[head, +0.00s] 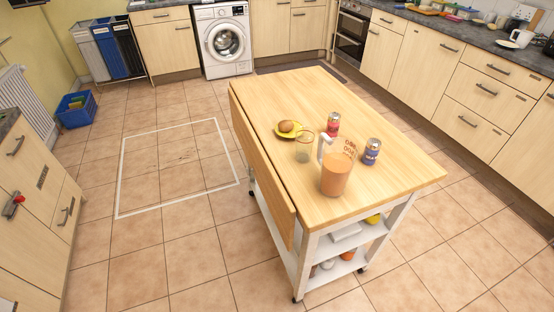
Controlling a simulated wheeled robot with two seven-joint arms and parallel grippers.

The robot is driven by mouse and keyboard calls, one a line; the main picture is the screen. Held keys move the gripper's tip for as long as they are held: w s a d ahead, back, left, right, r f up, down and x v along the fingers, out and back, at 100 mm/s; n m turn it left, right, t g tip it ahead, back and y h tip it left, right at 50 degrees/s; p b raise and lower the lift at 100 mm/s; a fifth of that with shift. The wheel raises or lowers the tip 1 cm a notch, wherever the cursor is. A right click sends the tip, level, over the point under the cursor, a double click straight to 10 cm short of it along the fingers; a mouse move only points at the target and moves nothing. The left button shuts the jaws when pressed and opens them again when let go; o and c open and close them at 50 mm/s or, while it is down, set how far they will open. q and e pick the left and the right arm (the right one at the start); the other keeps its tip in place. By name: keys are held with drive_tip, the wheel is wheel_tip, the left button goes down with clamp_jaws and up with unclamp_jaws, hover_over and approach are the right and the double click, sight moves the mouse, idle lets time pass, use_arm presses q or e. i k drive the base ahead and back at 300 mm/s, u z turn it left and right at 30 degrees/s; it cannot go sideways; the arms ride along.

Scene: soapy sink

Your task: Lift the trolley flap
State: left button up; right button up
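The trolley (283,108) stands in the middle of the kitchen floor with a light wooden top and a white frame with shelves. Its flap (262,168) hangs down along the left long side of the top. On the top are a jug of orange-brown drink (336,174), a red can (333,124), a blue can (371,152), a glass (303,153) and a yellow dish (289,130) with a brown round item. Neither of my grippers is in view.
A white taped square (179,168) marks bare floor left of the trolley. A blue crate (76,109) and a radiator (29,98) stand at far left. Cabinets and a washing machine (224,40) line the walls. Tiled floor around the trolley is clear.

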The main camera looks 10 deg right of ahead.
sight(282, 209)
drive_tip(key=k, duration=0.65)
drive_tip(key=u, duration=0.25)
drive_tip(key=i, duration=0.75)
drive_tip(key=z, duration=0.5)
drive_tip(key=i, duration=0.6)
drive_tip(key=z, duration=0.5)
